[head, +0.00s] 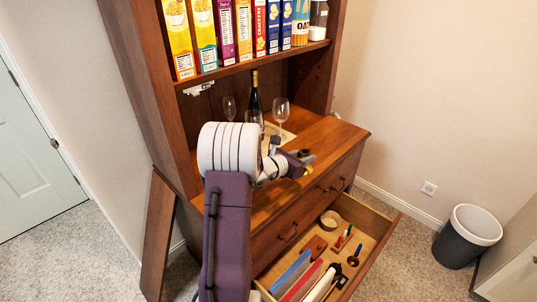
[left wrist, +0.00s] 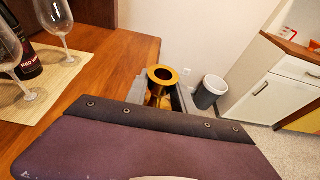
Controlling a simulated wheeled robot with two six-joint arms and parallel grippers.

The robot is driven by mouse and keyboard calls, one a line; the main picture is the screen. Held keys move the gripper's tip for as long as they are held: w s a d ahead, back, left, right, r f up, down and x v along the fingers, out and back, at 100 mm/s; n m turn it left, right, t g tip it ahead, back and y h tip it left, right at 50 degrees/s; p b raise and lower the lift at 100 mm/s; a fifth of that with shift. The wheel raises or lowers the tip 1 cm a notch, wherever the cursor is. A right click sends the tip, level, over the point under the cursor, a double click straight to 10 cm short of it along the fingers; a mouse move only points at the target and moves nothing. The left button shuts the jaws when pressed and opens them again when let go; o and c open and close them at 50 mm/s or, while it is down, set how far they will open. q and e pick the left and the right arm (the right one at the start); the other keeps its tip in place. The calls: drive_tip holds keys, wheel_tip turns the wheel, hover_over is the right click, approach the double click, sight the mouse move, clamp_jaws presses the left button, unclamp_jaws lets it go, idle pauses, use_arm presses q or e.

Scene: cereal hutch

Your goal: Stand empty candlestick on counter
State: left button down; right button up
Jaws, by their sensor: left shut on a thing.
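My left gripper (head: 298,158) reaches over the right part of the wooden counter (head: 338,131). In the left wrist view the gripper (left wrist: 158,97) is shut on a gold candlestick (left wrist: 161,76). Its round, open top faces the camera, and no candle shows in it. The stem is partly hidden behind my wrist and between the fingers. In that view the candlestick is near the counter's right edge. I cannot tell whether its base touches the counter. In the head view the candlestick is small and hard to make out. My right gripper is not in view.
A dark wine bottle (head: 254,92) and several wine glasses stand on a mat left of the gripper. Cereal boxes (head: 203,34) fill the shelf above. An open drawer (head: 376,262) with a tape roll and stationery juts out below. A bin (head: 468,236) stands right.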

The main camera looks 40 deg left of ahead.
use_arm(q)
drive_tip(key=a+f, duration=0.3)
drive_tip(key=s+a+f, duration=0.1)
drive_tip(key=a+f, duration=0.2)
drive_tip(key=f, duration=0.1)
drive_tip(key=a+f+b, duration=0.1)
drive_tip(key=a+f, duration=0.2)
drive_tip(key=a, duration=0.1)
drive_tip(key=shift+s+a+f, duration=0.1)
drive_tip(key=shift+s+f, duration=0.05)
drive_tip(key=c, duration=1.5)
unclamp_jaws()
drive_tip(key=shift+f, duration=0.15)
drive_tip(key=o, duration=0.4)
drive_tip(key=shift+o, duration=0.2)
drive_tip(key=shift+r, duration=0.2)
drive_tip(key=p+v, duration=0.1)
drive_tip(key=v, duration=1.1)
